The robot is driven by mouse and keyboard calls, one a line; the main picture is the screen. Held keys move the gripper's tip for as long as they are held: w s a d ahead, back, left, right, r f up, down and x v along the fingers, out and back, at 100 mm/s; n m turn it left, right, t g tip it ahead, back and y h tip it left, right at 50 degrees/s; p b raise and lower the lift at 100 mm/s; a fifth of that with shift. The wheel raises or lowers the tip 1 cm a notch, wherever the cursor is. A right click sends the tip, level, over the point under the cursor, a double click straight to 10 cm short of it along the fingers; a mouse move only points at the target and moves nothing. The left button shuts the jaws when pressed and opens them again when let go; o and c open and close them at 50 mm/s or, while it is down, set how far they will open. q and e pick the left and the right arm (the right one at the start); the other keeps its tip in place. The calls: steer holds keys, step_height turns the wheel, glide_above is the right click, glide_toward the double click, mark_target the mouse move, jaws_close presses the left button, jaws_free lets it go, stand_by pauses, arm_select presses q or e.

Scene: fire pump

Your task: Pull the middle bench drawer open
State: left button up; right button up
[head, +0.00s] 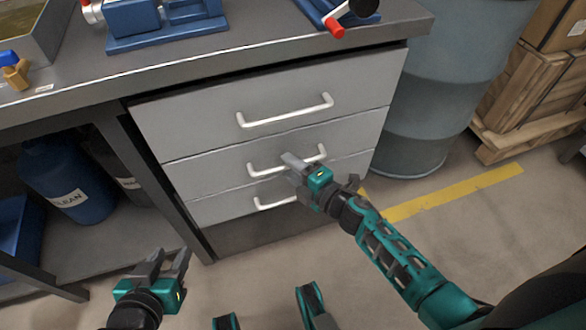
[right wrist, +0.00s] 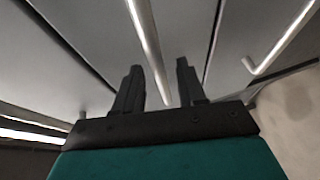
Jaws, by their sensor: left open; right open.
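The bench's middle drawer (head: 225,170) is grey and sits flush between the drawers above and below. Its white bar handle (head: 262,170) is partly hidden by my right gripper (head: 293,164). In the right wrist view, the handle bar (right wrist: 147,40) runs between the two spread fingers of the right gripper (right wrist: 159,65). The fingers are open, one on each side of the bar, and I cannot tell whether either touches it. My left gripper (head: 168,258) is open and empty, low over the floor in front of the bench.
The top drawer (head: 190,125) and bottom drawer (head: 220,205) have similar handles. The worktop (head: 240,55) overhangs them and carries blue equipment. A blue container (head: 65,185) stands under the bench at left. A grey-blue drum (head: 430,100) stands at right. Floor in front is clear.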

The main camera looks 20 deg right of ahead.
jaws_close()
stand_by(0.3)
stand_by(0.4)
